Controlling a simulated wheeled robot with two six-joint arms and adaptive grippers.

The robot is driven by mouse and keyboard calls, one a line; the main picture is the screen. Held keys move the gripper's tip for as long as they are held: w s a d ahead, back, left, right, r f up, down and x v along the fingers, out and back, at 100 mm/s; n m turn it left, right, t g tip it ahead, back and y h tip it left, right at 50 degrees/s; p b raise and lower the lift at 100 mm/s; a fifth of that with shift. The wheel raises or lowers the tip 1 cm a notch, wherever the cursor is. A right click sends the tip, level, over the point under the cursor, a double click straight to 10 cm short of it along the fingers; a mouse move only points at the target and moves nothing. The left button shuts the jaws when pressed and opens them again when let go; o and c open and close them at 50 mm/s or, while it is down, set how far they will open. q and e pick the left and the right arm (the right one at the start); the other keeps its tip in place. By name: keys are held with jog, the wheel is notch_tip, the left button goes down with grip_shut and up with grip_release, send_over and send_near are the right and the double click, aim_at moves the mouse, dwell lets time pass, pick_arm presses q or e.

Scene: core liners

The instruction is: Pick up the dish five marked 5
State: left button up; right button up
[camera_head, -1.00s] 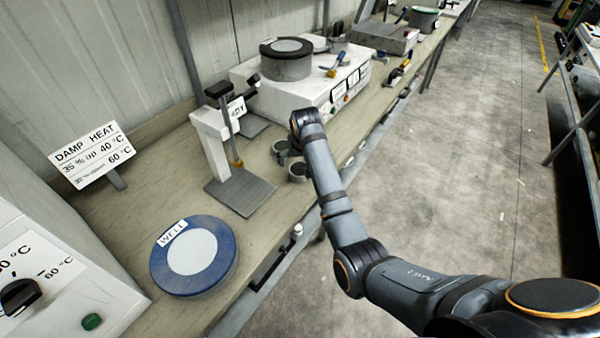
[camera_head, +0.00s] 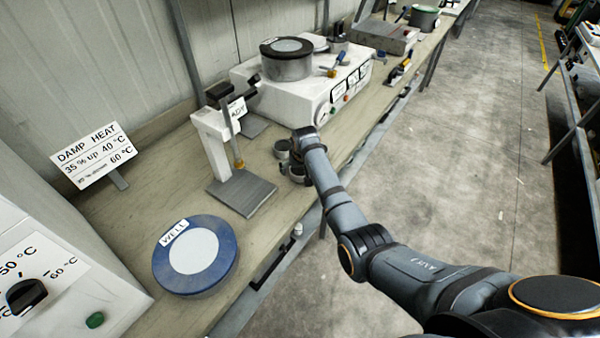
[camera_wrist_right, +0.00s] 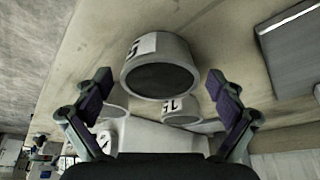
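A small grey dish (camera_wrist_right: 160,72) stands between the spread fingers of my right gripper (camera_wrist_right: 159,78) in the right wrist view. Its white label shows what looks like a 5, partly turned away. A second dish (camera_wrist_right: 181,114) with a label like 15 and a third dish (camera_wrist_right: 112,112) stand beyond it. In the head view small grey dishes (camera_head: 282,149) sit at the bench edge, partly hidden by my right wrist. My right gripper is open, with gaps between both fingers and the near dish. My left gripper is not in view.
A grey-plated stand (camera_head: 242,193) is left of the dishes on the bench. A blue-rimmed WELL disc (camera_head: 195,255) lies nearer. A white hotplate unit (camera_head: 315,95) with a grey pot (camera_head: 287,62) stands behind. A DAMP HEAT sign (camera_head: 93,155) is at left.

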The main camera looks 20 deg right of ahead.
jog(key=c, duration=1.2)
notch_tip(320, 180, up, 3)
jog(key=shift+w+f+b, duration=0.1)
jog(key=shift+w+b, duration=0.05)
jog(key=shift+b, duration=0.5)
jog(key=s+d+r, duration=0.2)
jog(key=d+r, duration=0.1)
jog(key=d, duration=0.1)
jog(key=s+d+r+b, duration=0.1)
jog(key=s+d+r, duration=0.2)
jog(key=s+d+r+b, duration=0.1)
jog(key=s+d+r, duration=0.2)
jog(key=d+r, duration=0.1)
jog(key=shift+d+r, duration=0.1)
jog(key=shift+d, duration=0.25)
